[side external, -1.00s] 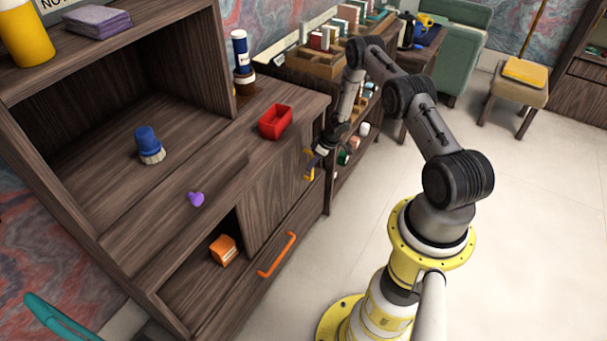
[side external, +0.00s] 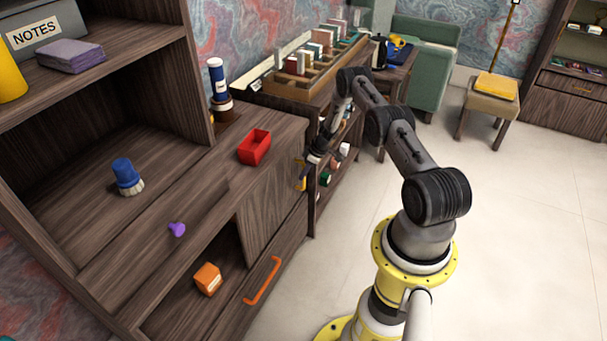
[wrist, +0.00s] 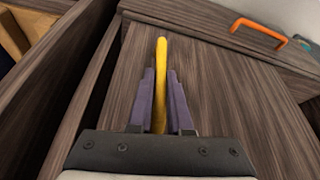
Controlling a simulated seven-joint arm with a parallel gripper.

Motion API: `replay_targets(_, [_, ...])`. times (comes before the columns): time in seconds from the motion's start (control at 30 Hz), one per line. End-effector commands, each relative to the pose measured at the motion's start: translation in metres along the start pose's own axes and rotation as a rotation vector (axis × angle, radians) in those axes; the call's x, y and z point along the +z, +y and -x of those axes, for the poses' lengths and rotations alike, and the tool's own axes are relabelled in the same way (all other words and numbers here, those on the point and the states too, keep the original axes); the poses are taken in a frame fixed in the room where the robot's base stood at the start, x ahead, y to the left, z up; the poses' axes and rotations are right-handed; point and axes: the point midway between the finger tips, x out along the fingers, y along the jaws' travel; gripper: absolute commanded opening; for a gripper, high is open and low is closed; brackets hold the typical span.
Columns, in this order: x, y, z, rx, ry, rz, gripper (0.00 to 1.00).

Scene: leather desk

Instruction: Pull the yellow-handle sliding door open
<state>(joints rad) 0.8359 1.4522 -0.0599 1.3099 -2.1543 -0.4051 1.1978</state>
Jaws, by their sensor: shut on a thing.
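The sliding door (side external: 266,212) is a wood panel on the right part of the cabinet's lower front. Its yellow handle (side external: 301,180) stands near the door's right end. In the wrist view the handle (wrist: 160,85) runs as an upright bar between my two purple fingers. My gripper (wrist: 161,100) is shut on it, with the bar's top reaching beyond the fingertips. In the side external view my gripper (side external: 305,168) is small and partly merges with the handle. To the left of the door, the compartment is uncovered and shows an orange box (side external: 208,279) inside.
An orange drawer handle (side external: 262,281) sticks out below the door. A red bin (side external: 254,147), a purple knob-like object (side external: 177,229) and a blue brush (side external: 126,177) are on the cabinet. A shelf unit (side external: 334,170) stands close to the right of my gripper. The floor in front is clear.

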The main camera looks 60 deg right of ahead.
Motion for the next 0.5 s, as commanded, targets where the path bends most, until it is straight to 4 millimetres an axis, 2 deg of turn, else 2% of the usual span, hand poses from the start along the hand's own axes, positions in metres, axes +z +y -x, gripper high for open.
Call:
replay_targets(0.1, [-0.0029, 0.0007, 0.0003, 0.002, 0.004, 0.002, 0.00])
replay_targets(0.13, [-0.0029, 0.0007, 0.0003, 0.002, 0.004, 0.002, 0.23])
replay_targets(0.27, [-0.0023, 0.0004, 0.0002, 0.002, 0.003, 0.002, 0.46])
replay_targets(0.5, [-0.0014, 0.0000, 0.0000, 0.001, 0.002, 0.001, 0.47])
